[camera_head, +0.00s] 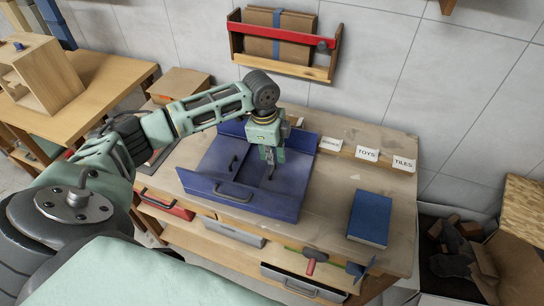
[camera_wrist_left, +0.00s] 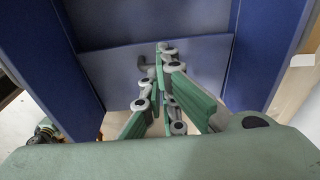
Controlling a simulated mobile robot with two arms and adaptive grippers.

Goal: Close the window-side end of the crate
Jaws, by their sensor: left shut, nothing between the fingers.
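The blue crate (camera_head: 285,203) sits on the wooden workbench, with a grey handle (camera_head: 234,193) at its front. Blue panels spread across it, and a raised blue wall shows at its back, partly behind my arm. My left gripper (camera_head: 269,171) points down over the right part of the crate, shut and empty. In the left wrist view the fingers (camera_wrist_left: 166,55) are close to a blue-grey panel (camera_wrist_left: 100,65), between two darker blue walls. I cannot tell whether they touch the panel. No window is in view. My right gripper is not in view.
A blue book (camera_head: 370,218) lies on the bench to the right. Labels reading TOYS (camera_head: 367,154) and TILES (camera_head: 404,163) stand along the back. A wall rack (camera_head: 283,45) hangs behind. Bare bench top lies between crate and book.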

